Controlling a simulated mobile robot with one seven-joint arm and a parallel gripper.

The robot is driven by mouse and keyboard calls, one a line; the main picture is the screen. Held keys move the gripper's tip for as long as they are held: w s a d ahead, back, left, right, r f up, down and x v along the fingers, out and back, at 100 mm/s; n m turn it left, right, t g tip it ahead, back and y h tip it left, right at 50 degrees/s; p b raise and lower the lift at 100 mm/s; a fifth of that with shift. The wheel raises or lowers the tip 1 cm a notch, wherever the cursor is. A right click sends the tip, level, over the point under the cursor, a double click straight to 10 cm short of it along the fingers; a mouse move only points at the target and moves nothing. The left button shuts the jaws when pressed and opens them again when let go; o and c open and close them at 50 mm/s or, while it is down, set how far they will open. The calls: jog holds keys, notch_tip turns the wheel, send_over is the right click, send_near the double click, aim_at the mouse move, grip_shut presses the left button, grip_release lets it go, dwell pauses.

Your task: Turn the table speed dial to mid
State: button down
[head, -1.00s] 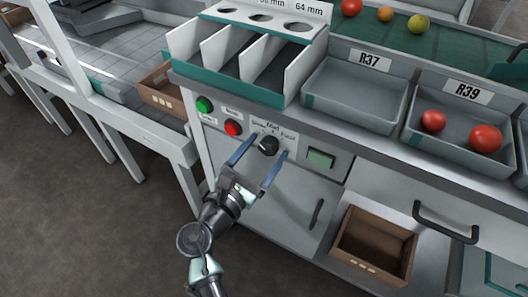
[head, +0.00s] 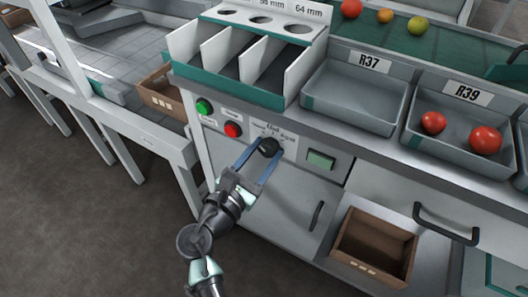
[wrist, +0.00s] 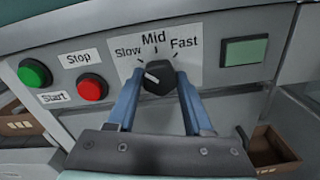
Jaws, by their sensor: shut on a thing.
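The black speed dial (head: 268,147) is on the front panel of the grey bench. In the wrist view the dial (wrist: 159,80) sits below a white label (wrist: 157,50) reading Slow, Mid and Fast. A pale pointer mark on the dial's left part points up and left, on the Slow side. My gripper (head: 264,150) has its two blue fingers closed on the dial's left and right sides.
Left of the dial are a green Start button (wrist: 34,73) and a red Stop button (wrist: 92,88). A small green display (wrist: 244,51) is to the right. A cupboard handle (head: 317,214) and an open brown crate (head: 345,262) are lower right.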

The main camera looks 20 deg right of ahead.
jog(key=shift+m, duration=0.3)
jog(key=m+b, duration=0.1)
jog(key=m, duration=0.3)
jog(key=shift+f+m, duration=0.1)
jog(key=shift+m, duration=0.2)
jog(key=shift+m+b, duration=1.2)
jog(key=shift+m, duration=1)
jog(key=shift+c, duration=1.5)
grip_release()
jog(key=p+v, duration=0.2)
jog(key=v, duration=1.1)
